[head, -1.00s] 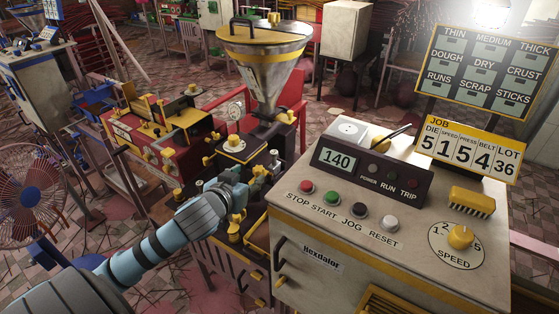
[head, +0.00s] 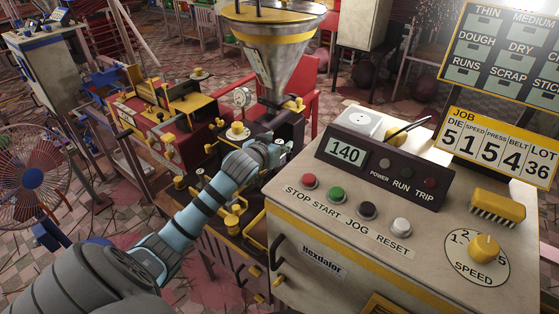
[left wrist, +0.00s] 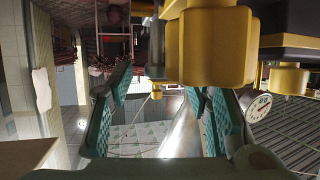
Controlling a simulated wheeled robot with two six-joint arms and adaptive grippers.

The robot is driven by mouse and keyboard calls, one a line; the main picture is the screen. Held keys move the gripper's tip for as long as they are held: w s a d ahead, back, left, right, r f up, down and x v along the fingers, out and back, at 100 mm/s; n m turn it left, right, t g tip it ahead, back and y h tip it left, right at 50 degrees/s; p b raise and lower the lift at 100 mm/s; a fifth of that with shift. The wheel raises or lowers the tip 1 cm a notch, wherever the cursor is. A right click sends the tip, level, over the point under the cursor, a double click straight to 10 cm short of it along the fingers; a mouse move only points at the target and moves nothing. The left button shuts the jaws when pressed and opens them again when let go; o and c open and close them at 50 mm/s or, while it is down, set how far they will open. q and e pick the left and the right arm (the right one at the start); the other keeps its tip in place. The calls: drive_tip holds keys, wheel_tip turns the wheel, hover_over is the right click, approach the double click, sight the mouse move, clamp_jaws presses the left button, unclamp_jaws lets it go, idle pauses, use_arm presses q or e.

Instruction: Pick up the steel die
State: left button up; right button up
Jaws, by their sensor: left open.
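My left gripper (head: 282,152) is beside the extruder's dark front block, below the hopper and left of the control cabinet. In the left wrist view its two teal-padded fingers (left wrist: 163,100) are spread apart with nothing clasped between them. A large yellow knob (left wrist: 205,48) stands close at the upper edge of the gap. I cannot make out the steel die for certain; the gripper and forearm cover part of the extruder's front. A shiny silver surface (left wrist: 182,132) shows between the fingers, its identity unclear. My right gripper is not in view.
The steel hopper (head: 272,60) rises just behind the gripper. A pressure gauge (head: 242,97) sits left of it and shows in the wrist view (left wrist: 257,106). The control cabinet (head: 330,235) with buttons blocks the right. A red-and-yellow machine (head: 170,115) and a fan (head: 33,180) stand left.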

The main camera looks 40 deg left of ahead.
use_arm(q)
drive_tip(key=shift+x, duration=0.9)
clamp_jaws()
drive_tip(key=shift+r, duration=0.1)
